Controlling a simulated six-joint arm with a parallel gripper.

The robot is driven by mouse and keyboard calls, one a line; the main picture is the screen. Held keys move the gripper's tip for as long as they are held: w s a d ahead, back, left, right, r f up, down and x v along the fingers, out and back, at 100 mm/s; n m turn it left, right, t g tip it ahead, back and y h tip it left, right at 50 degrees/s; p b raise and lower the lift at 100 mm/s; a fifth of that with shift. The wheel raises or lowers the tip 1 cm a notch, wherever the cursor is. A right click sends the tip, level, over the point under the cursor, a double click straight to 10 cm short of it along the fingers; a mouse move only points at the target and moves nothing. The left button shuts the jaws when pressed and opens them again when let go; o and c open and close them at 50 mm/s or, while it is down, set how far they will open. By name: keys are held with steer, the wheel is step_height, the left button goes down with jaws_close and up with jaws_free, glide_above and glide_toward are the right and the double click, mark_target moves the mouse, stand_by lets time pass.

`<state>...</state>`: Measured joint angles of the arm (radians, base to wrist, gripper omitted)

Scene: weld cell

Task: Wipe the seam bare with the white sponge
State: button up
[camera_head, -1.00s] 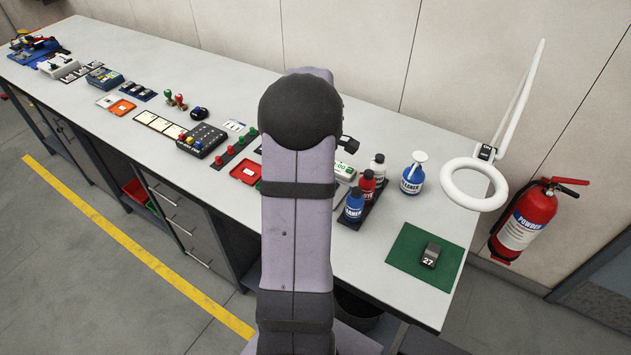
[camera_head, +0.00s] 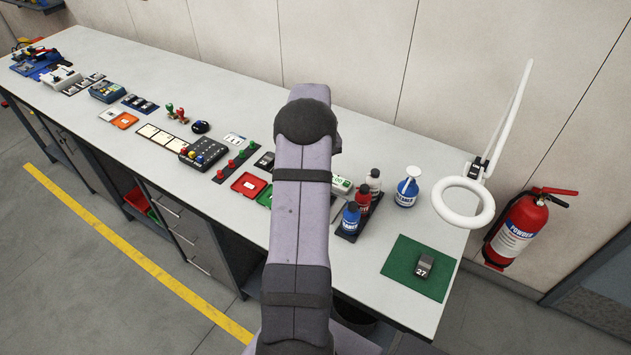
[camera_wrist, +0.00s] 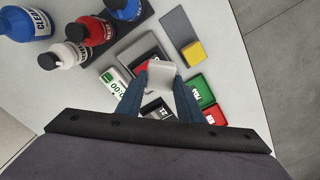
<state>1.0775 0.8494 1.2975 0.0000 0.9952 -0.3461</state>
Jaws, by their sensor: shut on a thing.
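In the wrist view my gripper (camera_wrist: 160,88) is shut on a white block (camera_wrist: 162,75) that looks like the white sponge, held between its two blue fingertips. It is above the bench; whether it touches anything beneath cannot be told. Under and beside it lies a dark grey tray or plate (camera_wrist: 148,52) with something red on it, partly hidden by the sponge and fingers. I cannot make out a seam in either view. In the head view the gripper and sponge are hidden behind my arm.
Near the gripper are a grey plate (camera_wrist: 178,25) with a yellow block (camera_wrist: 193,51), a green tray (camera_wrist: 201,91), a red tray (camera_wrist: 214,115) and a white display box (camera_wrist: 115,85). Bottles stand close by, including a red one (camera_head: 365,204). A magnifier lamp (camera_head: 463,202) overhangs the bench's right end.

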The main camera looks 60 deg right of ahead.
steer(key=shift+m, duration=0.3)
steer(key=shift+f, duration=0.15)
